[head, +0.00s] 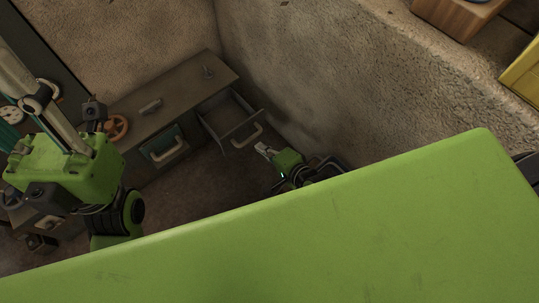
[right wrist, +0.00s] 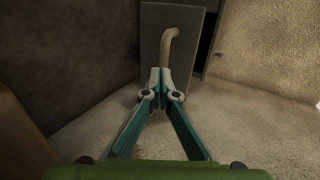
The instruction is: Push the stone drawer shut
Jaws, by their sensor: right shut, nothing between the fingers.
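The stone drawer (head: 218,122) is a grey drawer pulled out at the right end of a low grey cabinet, beside the rough wall. It looks empty, and its pale bar handle (head: 247,137) is on its front. In the right wrist view, the grey drawer front (right wrist: 150,40) and curved handle (right wrist: 172,46) stand just beyond my fingertips. My right gripper (head: 262,147) is shut and empty, low in front of the handle; I cannot tell whether it touches. It also shows in the right wrist view (right wrist: 160,85). My left arm is at the left; its gripper cannot be made out.
The cabinet top (head: 180,88) carries small fittings. A second handled front with a teal panel (head: 162,146) is left of the open drawer. An orange wheel (head: 116,127) is farther left. The rough wall (head: 320,80) rises close on the right. My green body covers the foreground.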

